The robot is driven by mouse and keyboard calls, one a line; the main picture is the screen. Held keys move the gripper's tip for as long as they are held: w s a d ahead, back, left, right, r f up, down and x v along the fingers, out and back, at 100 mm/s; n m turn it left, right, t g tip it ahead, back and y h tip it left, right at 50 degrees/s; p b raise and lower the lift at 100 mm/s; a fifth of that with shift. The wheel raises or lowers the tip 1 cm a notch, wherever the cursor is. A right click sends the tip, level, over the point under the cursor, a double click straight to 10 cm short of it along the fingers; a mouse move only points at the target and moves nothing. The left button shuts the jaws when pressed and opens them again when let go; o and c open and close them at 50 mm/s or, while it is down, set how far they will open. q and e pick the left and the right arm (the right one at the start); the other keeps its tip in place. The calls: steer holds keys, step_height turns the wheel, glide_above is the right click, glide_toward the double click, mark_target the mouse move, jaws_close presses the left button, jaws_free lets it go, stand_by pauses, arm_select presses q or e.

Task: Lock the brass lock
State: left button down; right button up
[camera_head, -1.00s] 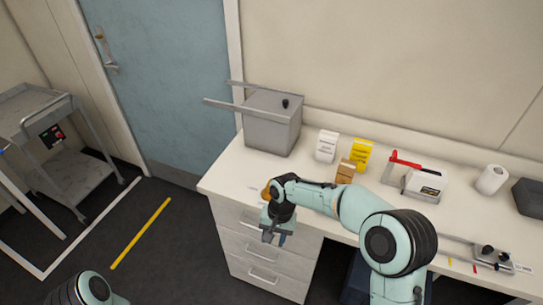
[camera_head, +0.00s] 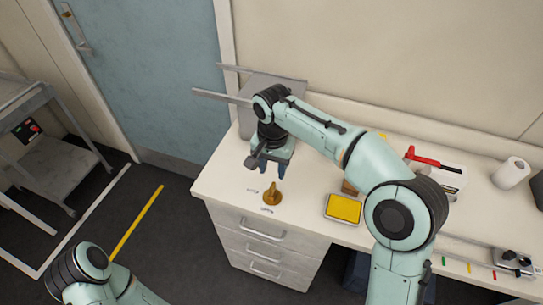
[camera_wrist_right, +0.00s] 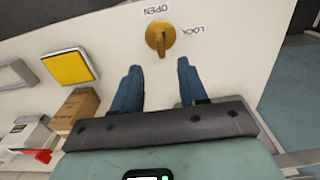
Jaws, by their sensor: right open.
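The brass lock (camera_head: 272,198) is a gold-coloured knob with a lever, on the white counter near its front edge. It also shows in the right wrist view (camera_wrist_right: 160,38), beside small labels reading OPEN (camera_wrist_right: 155,9) and LOCK (camera_wrist_right: 189,31). I cannot tell exactly which label the lever points to. My right gripper (camera_head: 274,169) is open and empty, just behind the lock and above the counter. In the right wrist view its two blue fingers (camera_wrist_right: 159,68) are apart, with the lock ahead of the gap between them. My left arm shows at the lower left; its gripper is out of view.
A yellow pad in a white frame (camera_head: 343,208) lies right of the lock, with a brown box (camera_wrist_right: 76,108) near it. A grey box (camera_head: 246,118) stands behind my right gripper. A red-handled device (camera_head: 440,178) and a paper roll (camera_head: 510,172) are further right.

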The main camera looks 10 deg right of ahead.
mark_target(273, 186)
step_height(273, 186, down, 9)
steer(key=shift+w+f+b, duration=0.1)
steer(key=shift+f+b, duration=0.1)
steer(key=shift+b, duration=0.35)
jaws_close()
